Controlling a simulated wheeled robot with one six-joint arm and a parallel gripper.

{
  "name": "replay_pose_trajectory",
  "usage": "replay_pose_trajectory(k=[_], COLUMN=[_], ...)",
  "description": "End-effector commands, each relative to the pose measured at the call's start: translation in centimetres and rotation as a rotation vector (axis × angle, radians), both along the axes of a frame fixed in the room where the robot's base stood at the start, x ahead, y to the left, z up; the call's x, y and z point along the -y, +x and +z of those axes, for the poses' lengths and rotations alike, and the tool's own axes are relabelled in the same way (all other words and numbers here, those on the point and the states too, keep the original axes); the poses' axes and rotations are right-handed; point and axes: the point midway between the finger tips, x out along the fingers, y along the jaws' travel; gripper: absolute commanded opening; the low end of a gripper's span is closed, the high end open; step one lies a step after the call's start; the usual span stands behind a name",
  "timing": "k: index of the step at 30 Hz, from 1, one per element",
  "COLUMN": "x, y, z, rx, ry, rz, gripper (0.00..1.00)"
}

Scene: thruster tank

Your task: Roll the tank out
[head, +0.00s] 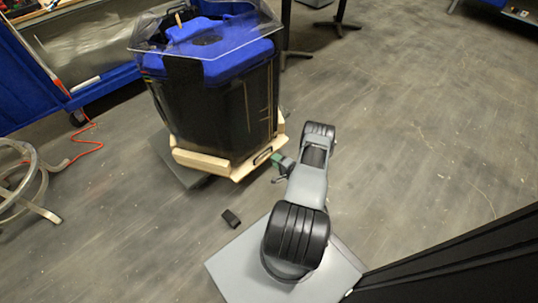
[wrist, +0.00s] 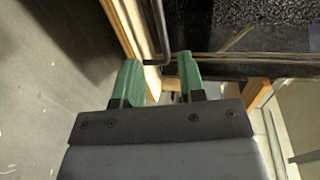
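The tank (head: 205,110) is a tall black vessel with a blue top and a clear lid. It stands upright on a pale wooden base (head: 205,163). My gripper (head: 279,165), with green fingers, is low at the base's near right corner. In the wrist view my gripper (wrist: 158,78) is open, with a gap between its fingers. A thin dark bent handle (wrist: 149,40) runs down beside the wooden edge and ends around the gap near the fingertips. I cannot tell whether the fingers touch it. The tank's black wall (wrist: 245,55) fills the upper right there.
Table legs (head: 340,20) stand behind. The floor at right is clear.

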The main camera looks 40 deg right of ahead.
Motion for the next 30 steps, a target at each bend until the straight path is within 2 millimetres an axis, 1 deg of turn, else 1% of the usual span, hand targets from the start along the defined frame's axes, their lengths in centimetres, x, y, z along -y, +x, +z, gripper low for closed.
replay_pose_trajectory(k=[1, 6, 9, 12, 17, 30], x=[0.2, 0.4, 0.5, 0.6, 0.6, 0.6], y=[-1.0, -3.7, -4.7, -5.4, -5.9, -5.9], z=[0.5, 0.9, 1.0, 1.1, 1.2, 1.2], rx=[-0.001, 0.001, 0.000, 0.000, 0.001, 0.001], ry=[0.001, 0.000, 0.001, 0.001, -0.001, -0.001], rz=[-0.004, -0.003, -0.002, -0.001, 0.000, 0.001], gripper=[0.37, 0.37, 0.37, 0.37, 0.37, 0.37])
